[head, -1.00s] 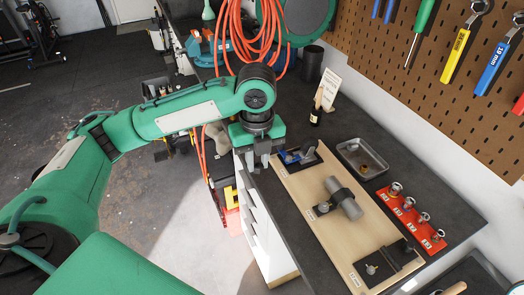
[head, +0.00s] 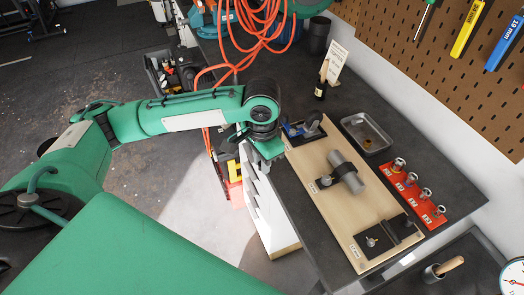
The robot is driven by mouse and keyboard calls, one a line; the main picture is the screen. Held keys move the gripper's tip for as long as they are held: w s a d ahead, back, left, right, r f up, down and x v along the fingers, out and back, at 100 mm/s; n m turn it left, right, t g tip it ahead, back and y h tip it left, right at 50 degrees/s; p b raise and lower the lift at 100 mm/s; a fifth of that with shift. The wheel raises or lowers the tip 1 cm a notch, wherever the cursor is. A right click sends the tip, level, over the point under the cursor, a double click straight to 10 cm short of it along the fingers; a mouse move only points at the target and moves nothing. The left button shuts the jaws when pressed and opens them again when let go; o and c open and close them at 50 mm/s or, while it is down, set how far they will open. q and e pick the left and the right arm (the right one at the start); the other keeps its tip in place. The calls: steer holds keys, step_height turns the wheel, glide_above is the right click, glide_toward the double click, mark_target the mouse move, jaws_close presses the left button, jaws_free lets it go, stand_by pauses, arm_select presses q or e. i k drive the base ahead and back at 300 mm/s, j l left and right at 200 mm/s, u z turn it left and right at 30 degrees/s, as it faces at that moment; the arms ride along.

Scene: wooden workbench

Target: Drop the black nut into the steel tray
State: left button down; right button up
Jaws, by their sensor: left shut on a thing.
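My left gripper (head: 262,153) points down over the left edge of the workbench, beside the far left corner of the wooden board. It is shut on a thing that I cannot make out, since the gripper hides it. Something small and brownish (head: 367,143) lies in the tray. I cannot pick out the black nut anywhere in the open. My right gripper is not in view.
A bottle (head: 321,88) and a sign (head: 337,60) stand behind.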

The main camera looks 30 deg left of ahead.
mark_target(359, 133)
steer(key=z, duration=0.55)
steer(key=j+z, duration=0.25)
steer(key=z, duration=0.15)
steer(key=j+z, duration=0.5)
steer(key=z, duration=0.25)
steer(key=j+z, duration=0.35)
steer(key=k+j+z, duration=0.1)
steer(key=j, duration=0.35)
steer(key=k+j+z, duration=0.1)
steer(key=k+j, duration=0.25)
steer(key=k+j+z, duration=0.1)
steer(key=k+j, duration=0.15)
steer(key=j, duration=0.25)
